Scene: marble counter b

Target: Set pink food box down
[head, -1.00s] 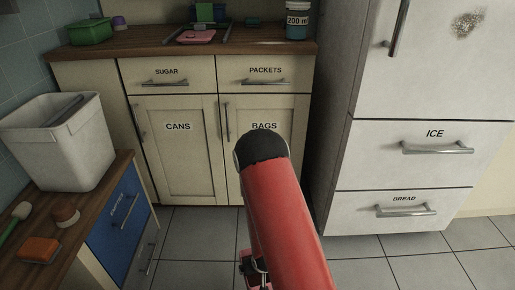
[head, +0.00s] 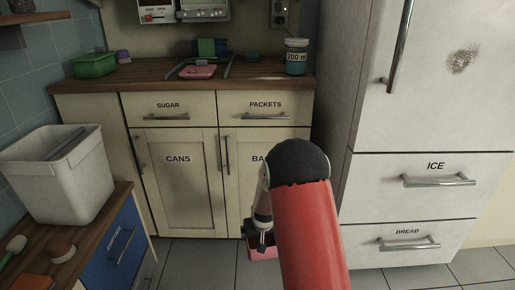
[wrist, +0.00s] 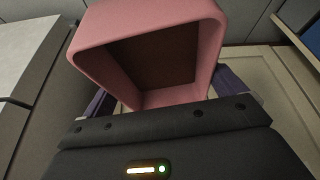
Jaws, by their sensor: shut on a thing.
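The pink food box (wrist: 196,97) fills the upper middle of the wrist view, its open side facing the camera and its inside dark brown. My gripper (wrist: 168,92) is shut on it, with a dark finger at each side of the box. In the head view, my gripper (head: 262,238) is low in front of the lower cupboard doors, partly behind my red arm. A small part of the pink box (head: 258,253) shows below it, above the floor in the picture. The rest of the box is hidden there.
A wooden counter (head: 125,75) at the back holds a green tub (head: 95,66), a flat pink item (head: 198,72) and a jar (head: 296,58). A white bin (head: 62,180) stands on the left counter. The fridge (head: 428,105) is at right.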

